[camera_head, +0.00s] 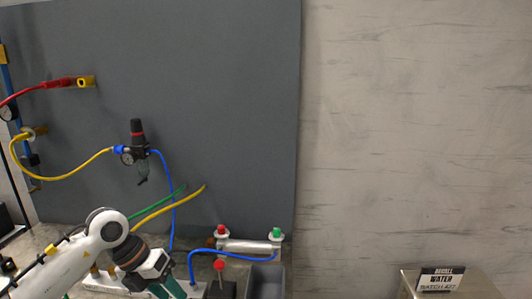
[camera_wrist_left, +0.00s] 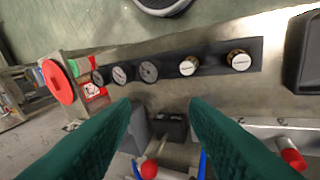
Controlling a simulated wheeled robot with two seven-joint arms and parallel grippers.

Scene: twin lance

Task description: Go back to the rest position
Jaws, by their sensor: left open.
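My left arm comes in from the lower left in the head view. My left gripper (camera_head: 168,288) points down over the bench, with its dark green fingers partly cut off by the lower edge. In the left wrist view the two green fingers (camera_wrist_left: 160,110) are spread apart with nothing held between them. Below them show a red-ball lever (camera_wrist_left: 148,169) and a dark block (camera_wrist_left: 170,126). My right gripper is in neither view.
A metal cylinder (camera_head: 248,246) with red and green ends, a red-ball lever (camera_head: 219,266) and a grey bin (camera_head: 267,280) stand right of the gripper. A regulator (camera_head: 137,150) with hoses hangs on the grey panel (camera_head: 230,90). A labelled box (camera_head: 440,280) stands lower right.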

